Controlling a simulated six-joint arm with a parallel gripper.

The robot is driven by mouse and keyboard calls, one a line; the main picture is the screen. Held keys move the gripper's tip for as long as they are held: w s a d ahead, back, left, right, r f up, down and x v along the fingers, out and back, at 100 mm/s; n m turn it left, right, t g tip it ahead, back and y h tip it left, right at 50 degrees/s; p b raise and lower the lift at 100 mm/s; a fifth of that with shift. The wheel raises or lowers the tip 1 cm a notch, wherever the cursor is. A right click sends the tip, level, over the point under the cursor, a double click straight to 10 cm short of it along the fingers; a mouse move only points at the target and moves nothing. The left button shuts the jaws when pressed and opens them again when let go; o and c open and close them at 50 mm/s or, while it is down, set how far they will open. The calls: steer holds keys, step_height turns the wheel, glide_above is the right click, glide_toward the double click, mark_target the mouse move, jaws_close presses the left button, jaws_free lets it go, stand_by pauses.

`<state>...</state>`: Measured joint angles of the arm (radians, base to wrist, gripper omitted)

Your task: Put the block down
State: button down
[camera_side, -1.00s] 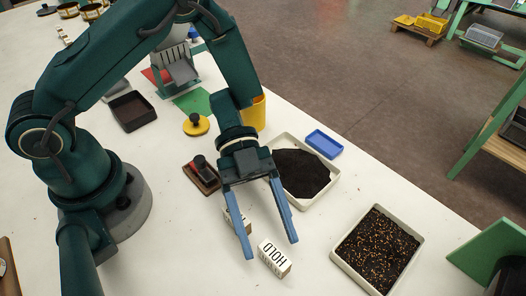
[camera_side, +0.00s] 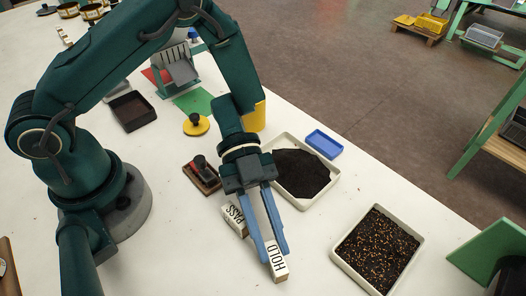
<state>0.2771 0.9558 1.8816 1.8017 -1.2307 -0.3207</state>
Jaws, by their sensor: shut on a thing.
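A white block marked HOLD (camera_side: 279,268) is between the fingertips of my gripper (camera_side: 275,255), which is shut on it. The block is low, at or close to the white table top; I cannot tell if it touches the surface. A second white block marked PASS (camera_side: 234,217) lies on the table just left of my fingers, partly hidden behind the left finger.
A stamp on a brown base (camera_side: 202,175) lies left of the gripper. A tray of dark material (camera_side: 326,190) and a blue tray (camera_side: 324,144) are behind it. A tray of speckled grains (camera_side: 340,257) stands to the right. Bare table lies in front and left.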

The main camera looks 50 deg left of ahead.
steer(key=shift+r, duration=0.45)
step_height(320, 180, up, 3)
steer(key=shift+r, duration=0.15)
steer(key=w+a+r+n+t+y, duration=0.4)
steer(key=w+a+r+n+t, duration=0.3)
steer(key=a+r+n+t, duration=0.4)
steer(key=w+a+r+n+t+y, duration=0.6)
steer(key=a+r+n, duration=0.25)
steer(key=a, duration=0.45)
steer(key=s+d+f+m+g+h, duration=0.4)
steer(key=m+g, duration=0.4)
steer(key=m, duration=0.2)
steer(key=s+d+f+m+g+h, duration=0.4)
steer(key=d+f+m+g+h, duration=0.1)
steer(key=d+f+m+g, duration=0.4)
steer(key=shift+d+m+h, duration=0.25)
steer(key=shift+m+h, duration=0.1)
steer(key=shift+h, duration=0.05)
